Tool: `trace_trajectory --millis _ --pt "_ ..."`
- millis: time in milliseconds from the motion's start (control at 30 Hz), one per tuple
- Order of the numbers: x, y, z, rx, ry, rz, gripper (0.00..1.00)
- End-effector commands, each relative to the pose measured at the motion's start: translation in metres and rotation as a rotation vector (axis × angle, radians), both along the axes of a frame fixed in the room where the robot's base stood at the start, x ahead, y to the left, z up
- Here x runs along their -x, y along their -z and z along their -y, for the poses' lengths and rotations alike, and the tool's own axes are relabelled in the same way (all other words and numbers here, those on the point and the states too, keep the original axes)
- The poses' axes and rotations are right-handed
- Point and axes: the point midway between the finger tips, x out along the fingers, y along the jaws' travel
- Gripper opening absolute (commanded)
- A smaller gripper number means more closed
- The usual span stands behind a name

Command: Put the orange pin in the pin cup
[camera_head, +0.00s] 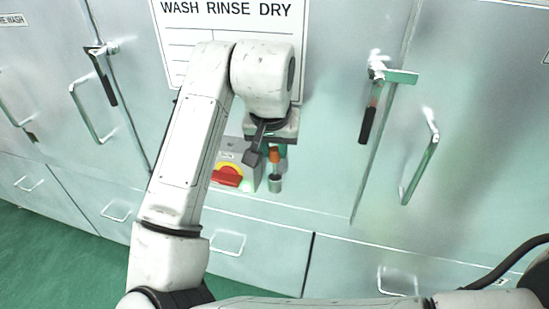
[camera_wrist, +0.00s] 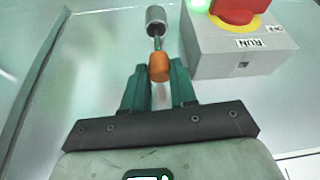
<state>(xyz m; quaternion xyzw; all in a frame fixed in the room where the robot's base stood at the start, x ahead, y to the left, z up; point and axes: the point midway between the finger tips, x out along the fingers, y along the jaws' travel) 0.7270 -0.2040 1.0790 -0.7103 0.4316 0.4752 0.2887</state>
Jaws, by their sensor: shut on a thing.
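The orange pin has an orange head (camera_wrist: 159,67) and a thin metal shaft. My gripper (camera_wrist: 159,82) is shut on the orange head, between its two green fingers. In the head view the pin (camera_head: 274,156) hangs upright below my gripper (camera_head: 276,149). The pin cup is a small grey metal cylinder (camera_head: 274,185), directly below the pin. In the wrist view the cup (camera_wrist: 156,16) is at the top and the shaft points at it. The shaft's lower end overlaps the cup's mouth in the picture; I cannot tell how deep it is.
A grey switch box with a red knob on a yellow ring (camera_head: 228,174) stands close to the left of the cup in the head view. A steel cabinet wall with handles and a WASH RINSE DRY sign (camera_head: 226,10) is behind. The ledge right of the cup is clear.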

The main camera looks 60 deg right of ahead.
Motion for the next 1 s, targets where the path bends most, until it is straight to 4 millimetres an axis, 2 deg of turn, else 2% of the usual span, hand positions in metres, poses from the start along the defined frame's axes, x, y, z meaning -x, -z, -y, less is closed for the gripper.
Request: trace_trajectory --millis 100,300,767,800,1000 --pt "-0.003 0.013 0.006 -0.001 -0.001 -0.004 0.0" --pt "-0.003 0.036 0.006 0.0 -0.001 -0.002 0.0" --pt "-0.003 0.044 0.006 0.0 -0.001 0.0 0.0" --pt "-0.003 0.042 0.006 0.0 0.0 0.0 0.3" --pt "-0.003 0.042 0.006 -0.001 -0.001 -0.001 0.5"
